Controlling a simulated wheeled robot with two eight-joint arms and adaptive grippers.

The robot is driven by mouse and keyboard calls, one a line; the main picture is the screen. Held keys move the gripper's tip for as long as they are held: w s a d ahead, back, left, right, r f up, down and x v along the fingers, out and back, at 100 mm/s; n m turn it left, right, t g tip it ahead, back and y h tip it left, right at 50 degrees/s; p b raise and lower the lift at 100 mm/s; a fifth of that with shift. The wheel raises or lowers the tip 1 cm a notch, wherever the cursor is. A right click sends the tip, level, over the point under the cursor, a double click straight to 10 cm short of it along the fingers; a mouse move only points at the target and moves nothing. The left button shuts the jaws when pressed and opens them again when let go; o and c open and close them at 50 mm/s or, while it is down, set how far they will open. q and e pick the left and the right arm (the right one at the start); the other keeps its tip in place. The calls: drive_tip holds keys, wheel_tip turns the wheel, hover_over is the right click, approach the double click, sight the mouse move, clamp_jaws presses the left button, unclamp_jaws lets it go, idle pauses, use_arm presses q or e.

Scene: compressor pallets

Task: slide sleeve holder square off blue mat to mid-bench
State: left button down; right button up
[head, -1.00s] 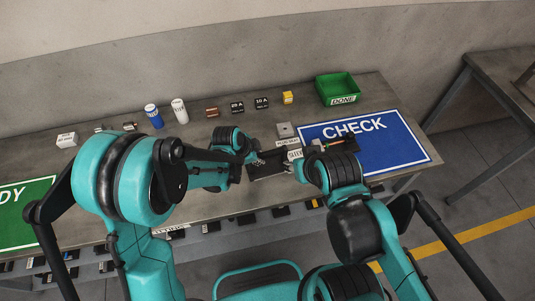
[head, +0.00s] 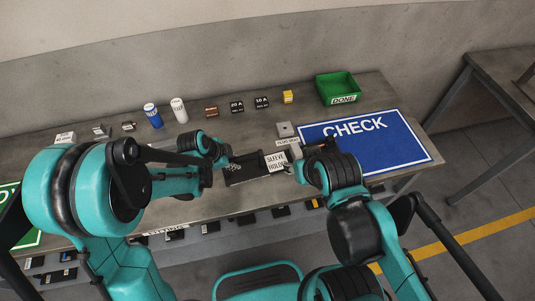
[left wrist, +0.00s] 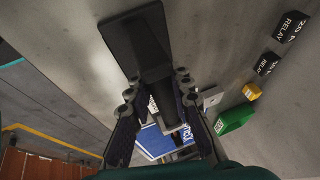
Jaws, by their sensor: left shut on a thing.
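The sleeve holder (head: 243,172) is a dark, flat piece beside a white label reading SLEEVE HOLDER (head: 276,161). It lies on the bench left of the blue CHECK mat (head: 385,150), with bare bench between them. My left gripper (head: 228,160) is at the holder's left end and is shut on it. In the left wrist view the holder (left wrist: 137,38) shows as a black plate with a block between the fingers (left wrist: 157,88). My right gripper (head: 297,170) is near the label's right side; its fingertips are too small to read.
A green DONE bin (head: 338,90) stands at the back right. A grey block (head: 285,130) is behind the holder. Along the back are a yellow block (head: 288,97), black relays (head: 262,102), a white cylinder (head: 179,110) and a blue one (head: 153,115).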

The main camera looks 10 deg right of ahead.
use_arm(q)
drive_tip(key=a+b, duration=0.1)
drive_tip(key=a, duration=1.6)
drive_tip(key=shift+s+a+f+b, duration=0.15)
drive_tip(key=shift+a+b, duration=0.1)
drive_tip(key=shift+b, duration=0.1)
drive_tip(key=c, duration=1.7)
unclamp_jaws()
drive_tip(key=o, duration=0.4)
drive_tip(key=shift+a, duration=0.1)
drive_tip(key=v, duration=1.2)
